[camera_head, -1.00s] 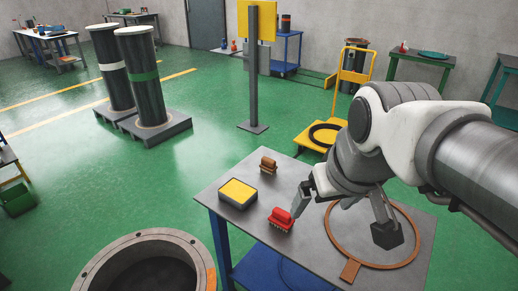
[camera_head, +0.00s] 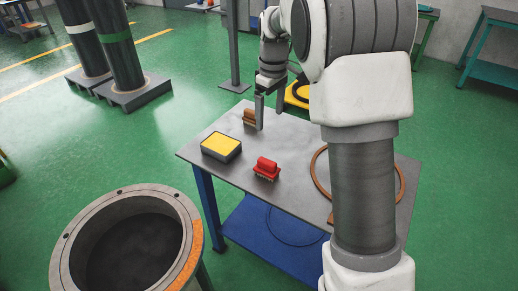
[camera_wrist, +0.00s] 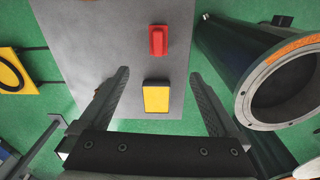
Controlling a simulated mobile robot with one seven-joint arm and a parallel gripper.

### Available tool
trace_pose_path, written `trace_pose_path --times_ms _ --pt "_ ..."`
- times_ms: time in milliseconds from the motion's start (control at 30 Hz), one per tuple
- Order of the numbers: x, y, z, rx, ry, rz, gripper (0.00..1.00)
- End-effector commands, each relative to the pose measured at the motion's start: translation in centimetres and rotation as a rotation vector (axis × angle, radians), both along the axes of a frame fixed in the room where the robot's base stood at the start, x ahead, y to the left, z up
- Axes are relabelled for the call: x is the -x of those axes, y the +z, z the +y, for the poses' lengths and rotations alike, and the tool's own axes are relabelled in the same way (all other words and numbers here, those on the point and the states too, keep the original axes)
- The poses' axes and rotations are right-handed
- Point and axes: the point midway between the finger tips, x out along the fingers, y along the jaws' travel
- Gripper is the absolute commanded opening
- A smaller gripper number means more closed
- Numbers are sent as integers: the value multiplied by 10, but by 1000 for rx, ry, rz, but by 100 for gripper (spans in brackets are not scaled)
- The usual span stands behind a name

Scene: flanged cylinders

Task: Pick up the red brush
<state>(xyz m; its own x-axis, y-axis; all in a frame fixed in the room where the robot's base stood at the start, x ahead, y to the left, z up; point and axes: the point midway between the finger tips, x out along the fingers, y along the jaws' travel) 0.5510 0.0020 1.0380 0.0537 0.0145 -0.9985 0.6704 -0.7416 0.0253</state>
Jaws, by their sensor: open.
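The red brush (camera_head: 266,168) lies on the grey table (camera_head: 294,161), bristles down. In the wrist view the red brush (camera_wrist: 158,41) is beyond the fingertips, toward the top of the picture. My gripper (camera_head: 269,118) is open and empty over the table's far edge, beside the brown brush and away from the red one. In the wrist view my gripper (camera_wrist: 161,73) has its fingers wide apart, with the yellow-topped box (camera_wrist: 157,97) showing between them.
The yellow-topped box (camera_head: 221,147) sits left of the red brush, and a brown brush (camera_head: 248,117) is at the table's far side. A copper-coloured ring (camera_head: 318,178) lies to the right, partly hidden by my arm. A flanged cylinder (camera_head: 130,240) stands open at the front left.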

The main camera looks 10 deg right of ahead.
Motion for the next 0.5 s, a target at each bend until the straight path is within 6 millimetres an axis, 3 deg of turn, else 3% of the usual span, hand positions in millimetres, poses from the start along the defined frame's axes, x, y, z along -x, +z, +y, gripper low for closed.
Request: trace_pose_path --times_ms 33,200,367,500 --pt "-9 -16 1 5 26 18 98" --pt "-26 -41 2 16 86 47 98" --pt "-29 -56 2 18 104 56 98" --pt "-28 -82 3 17 103 59 98"
